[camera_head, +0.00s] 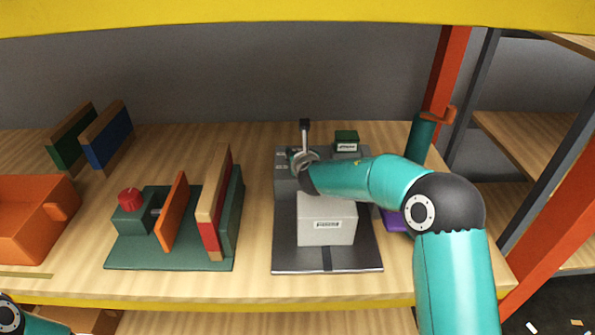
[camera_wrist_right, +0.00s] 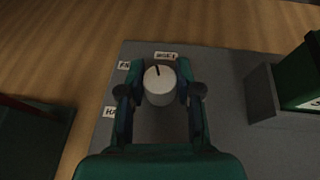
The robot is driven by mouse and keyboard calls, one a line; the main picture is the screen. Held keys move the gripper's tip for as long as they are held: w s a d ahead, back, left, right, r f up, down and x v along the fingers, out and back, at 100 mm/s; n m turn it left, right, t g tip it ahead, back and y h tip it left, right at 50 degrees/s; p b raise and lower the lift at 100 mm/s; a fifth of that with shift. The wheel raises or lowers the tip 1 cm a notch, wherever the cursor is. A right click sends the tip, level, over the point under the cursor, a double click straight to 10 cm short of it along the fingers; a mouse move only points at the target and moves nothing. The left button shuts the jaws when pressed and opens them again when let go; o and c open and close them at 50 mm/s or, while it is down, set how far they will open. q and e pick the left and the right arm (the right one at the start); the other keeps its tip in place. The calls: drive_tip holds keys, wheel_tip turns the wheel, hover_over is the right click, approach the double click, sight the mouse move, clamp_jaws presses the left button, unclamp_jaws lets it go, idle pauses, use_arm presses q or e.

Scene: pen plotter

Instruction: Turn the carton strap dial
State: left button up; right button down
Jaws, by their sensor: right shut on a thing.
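The strap dial (camera_wrist_right: 159,88) is a round pale knob with a black pointer line on top. In the right wrist view the line points up, slightly left, toward the upper label (camera_wrist_right: 166,55). My right gripper (camera_wrist_right: 160,86) has its two fingers on either side of the dial and is shut on it. In the head view this gripper (camera_head: 303,162) is at the back left of the grey strapping machine (camera_head: 285,183) and hides the dial. A pale grey carton (camera_head: 326,229) sits on the machine's dark plate (camera_head: 355,262). My left gripper is out of view.
A dark green box (camera_head: 346,140) stands behind my right forearm. A green stand (camera_head: 130,250) with a red knob (camera_head: 130,198) and upright boards is to the left. An orange bin (camera_head: 30,215) is at far left. A purple item (camera_head: 394,221) lies right of the carton.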

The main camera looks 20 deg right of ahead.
drive_tip(key=n+y+b, duration=0.1)
drive_tip(key=b, duration=0.1)
drive_tip(key=n+y+b, duration=0.1)
drive_tip(key=b, duration=0.2)
drive_tip(key=n+y+b, duration=0.1)
drive_tip(key=y+b, duration=0.1)
drive_tip(key=shift+d+f+n, duration=0.25)
drive_tip(key=shift+f+n, duration=0.1)
drive_tip(key=shift+n, duration=0.05)
drive_tip(key=shift+r+n+y+b, duration=0.15)
drive_tip(key=shift+n+y+b, duration=0.3)
drive_tip(key=shift+y, duration=0.15)
drive_tip(key=shift+r+n+g+y, duration=0.15)
drive_tip(key=shift+n+g+y, duration=0.15)
drive_tip(key=shift+n+y, duration=0.1)
drive_tip(key=shift+r+n+g+y, duration=0.15)
drive_tip(key=shift+n+g+y, duration=0.15)
drive_tip(key=shift+n+y, duration=0.3)
use_arm(q)
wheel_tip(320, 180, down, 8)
drive_tip(key=p, duration=0.1)
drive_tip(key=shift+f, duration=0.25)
use_arm(e)
drive_tip(key=shift+n+g+y, duration=0.4)
drive_tip(key=shift+n+y, duration=0.25)
drive_tip(key=shift+y, duration=0.15)
drive_tip(key=c, duration=0.8)
unclamp_jaws()
drive_tip(key=shift+a, duration=0.1)
drive_tip(key=shift+o, duration=0.2)
